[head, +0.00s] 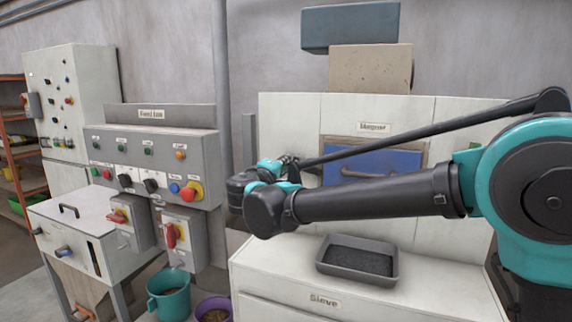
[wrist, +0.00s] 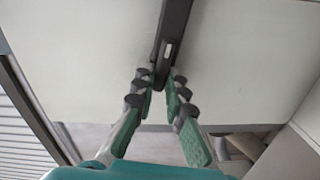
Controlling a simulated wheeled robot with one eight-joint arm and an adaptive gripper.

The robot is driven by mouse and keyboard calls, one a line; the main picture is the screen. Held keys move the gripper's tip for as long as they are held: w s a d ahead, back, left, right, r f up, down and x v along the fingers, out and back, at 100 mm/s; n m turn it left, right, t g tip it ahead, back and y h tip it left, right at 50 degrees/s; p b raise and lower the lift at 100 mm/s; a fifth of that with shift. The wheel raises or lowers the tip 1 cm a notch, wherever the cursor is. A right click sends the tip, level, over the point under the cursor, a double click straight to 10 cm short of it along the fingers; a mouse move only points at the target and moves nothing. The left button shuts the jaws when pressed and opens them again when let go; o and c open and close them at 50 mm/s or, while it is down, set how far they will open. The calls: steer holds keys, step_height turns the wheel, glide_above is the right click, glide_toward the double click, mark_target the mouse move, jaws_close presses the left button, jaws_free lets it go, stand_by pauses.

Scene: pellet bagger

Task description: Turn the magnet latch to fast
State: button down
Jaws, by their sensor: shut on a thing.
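The blue magnet door (head: 388,163), with a bar handle, is set in the white cabinet under the "Magnet" label (head: 373,127). My gripper (head: 290,162) is left of this door, partly hidden by my arm. In the wrist view my gripper (wrist: 161,88) has its green-padded fingers converging on the end of a dark bar, which looks like the magnet latch (wrist: 174,35). The bar runs up from the fingertips against a pale panel and carries a small light mark. The latch itself is hidden in the head view, and I cannot read its position marks.
A black tray (head: 358,260) of dark pellets stands on the white sieve ledge (head: 275,268) below my arm. The feed control box (head: 150,165) with switches is at left. A teal bucket (head: 169,295) and a purple bowl (head: 213,308) stand beside the ledge.

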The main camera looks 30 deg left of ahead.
steer(key=shift+f+n, duration=0.15)
steer(key=shift+n, duration=0.95)
steer(key=c, duration=1.6)
jaws_free()
steer(key=shift+o, duration=0.2)
steer(key=s+d, duration=0.1)
steer(key=s, duration=1.1)
steer(key=shift+d, duration=0.1)
